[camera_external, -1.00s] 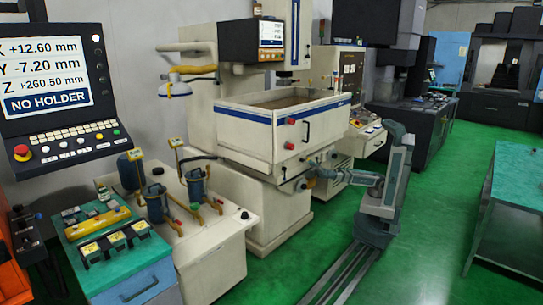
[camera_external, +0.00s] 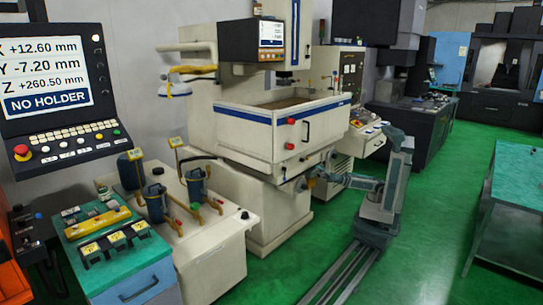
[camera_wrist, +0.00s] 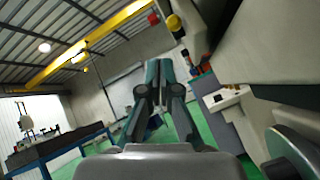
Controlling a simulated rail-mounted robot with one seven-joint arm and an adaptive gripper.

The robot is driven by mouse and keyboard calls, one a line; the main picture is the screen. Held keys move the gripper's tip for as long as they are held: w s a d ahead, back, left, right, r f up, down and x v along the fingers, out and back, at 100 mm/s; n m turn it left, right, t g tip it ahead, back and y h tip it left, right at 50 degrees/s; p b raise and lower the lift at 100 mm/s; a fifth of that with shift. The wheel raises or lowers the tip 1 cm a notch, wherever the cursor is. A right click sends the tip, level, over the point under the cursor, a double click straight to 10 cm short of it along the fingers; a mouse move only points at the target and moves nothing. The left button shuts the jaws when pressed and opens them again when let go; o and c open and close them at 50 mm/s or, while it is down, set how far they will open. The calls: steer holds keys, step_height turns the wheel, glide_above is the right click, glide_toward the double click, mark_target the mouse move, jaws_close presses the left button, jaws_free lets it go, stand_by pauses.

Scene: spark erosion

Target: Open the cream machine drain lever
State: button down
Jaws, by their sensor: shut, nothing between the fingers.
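The cream machine (camera_external: 262,138) stands in the middle of the external view, with a tank and a cabinet below. A drain lever cannot be clearly made out on it; the area under the tank front is small and partly covered by my arm. My gripper (camera_external: 308,184) is beside the machine's lower front, below the tank; contact cannot be told. In the wrist view my gripper (camera_wrist: 160,64) has its teal fingers shut and empty, pointing past the machine. A red knob (camera_wrist: 154,18) and a yellow knob (camera_wrist: 173,23) show above the fingertips; their role is unclear.
Two red knobs, one upper (camera_external: 291,121) and one lower (camera_external: 289,145), sit on the tank front. A filter unit with pumps (camera_external: 210,240) stands at left. A teal table (camera_external: 508,190) is at right. The green floor (camera_external: 440,220) between is clear.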

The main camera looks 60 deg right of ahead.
steer(key=b, duration=0.2)
steer(key=d+f+b, duration=0.1)
steer(key=b, duration=0.2)
steer(key=shift+s+d, duration=0.3)
steer(key=shift+d+r+b, duration=0.1)
steer(key=shift+r+b, duration=0.1)
steer(key=shift+b, duration=0.2)
